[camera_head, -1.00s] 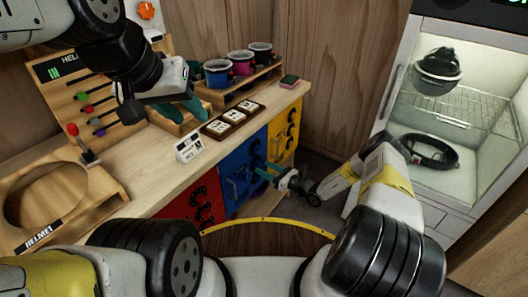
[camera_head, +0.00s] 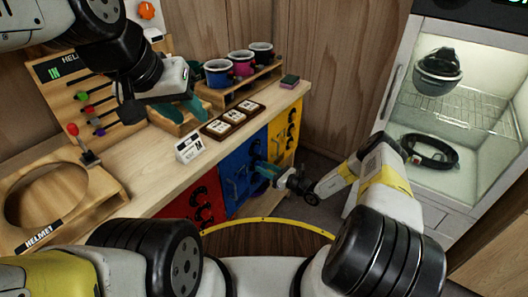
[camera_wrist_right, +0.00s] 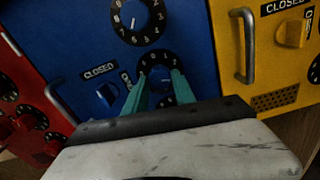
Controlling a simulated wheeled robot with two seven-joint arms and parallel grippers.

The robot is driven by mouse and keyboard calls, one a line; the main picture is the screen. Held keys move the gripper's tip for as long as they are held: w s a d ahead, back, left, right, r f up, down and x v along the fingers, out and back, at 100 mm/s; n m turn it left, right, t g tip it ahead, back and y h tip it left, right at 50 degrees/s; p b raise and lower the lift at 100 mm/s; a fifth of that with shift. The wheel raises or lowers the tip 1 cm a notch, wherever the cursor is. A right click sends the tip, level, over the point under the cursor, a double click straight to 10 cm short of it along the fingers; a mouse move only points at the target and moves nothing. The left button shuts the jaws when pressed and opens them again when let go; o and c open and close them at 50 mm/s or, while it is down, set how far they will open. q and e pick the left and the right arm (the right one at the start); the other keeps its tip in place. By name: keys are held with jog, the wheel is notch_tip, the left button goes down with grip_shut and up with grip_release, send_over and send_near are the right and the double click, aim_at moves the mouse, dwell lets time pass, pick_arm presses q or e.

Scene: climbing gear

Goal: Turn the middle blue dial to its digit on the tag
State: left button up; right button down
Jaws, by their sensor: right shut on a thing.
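The blue cabinet front (camera_head: 232,185) is below the counter, between a red and a yellow one. In the right wrist view, my right gripper (camera_wrist_right: 160,80) has its teal fingers shut on a blue-front dial (camera_wrist_right: 163,70), just below another numbered dial (camera_wrist_right: 138,18). The fingers hide much of the held dial, and its pointer is unclear. In the head view, my right gripper (camera_head: 262,170) is at the blue front. My left gripper (camera_head: 186,112) is open and empty above the counter. White tags (camera_head: 220,127) lie in dark holders on the counter; their digits are too small to read.
A blue latch knob (camera_wrist_right: 107,93) marked CLOSED and a metal handle (camera_wrist_right: 62,100) are left of the held dial. The yellow door's handle (camera_wrist_right: 243,45) is close on the right. A white card (camera_head: 188,148) stands on the counter. Several cups stand behind.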

jog(key=n, duration=0.6)
dwell(0.3)
jog(key=shift+n, duration=0.4)
jog(key=c, duration=1)
grip_release()
jog(key=shift+c, duration=0.2)
jog(key=v, duration=0.7)
jog(key=shift+s+d, duration=0.2)
jog(key=shift+d, duration=0.15)
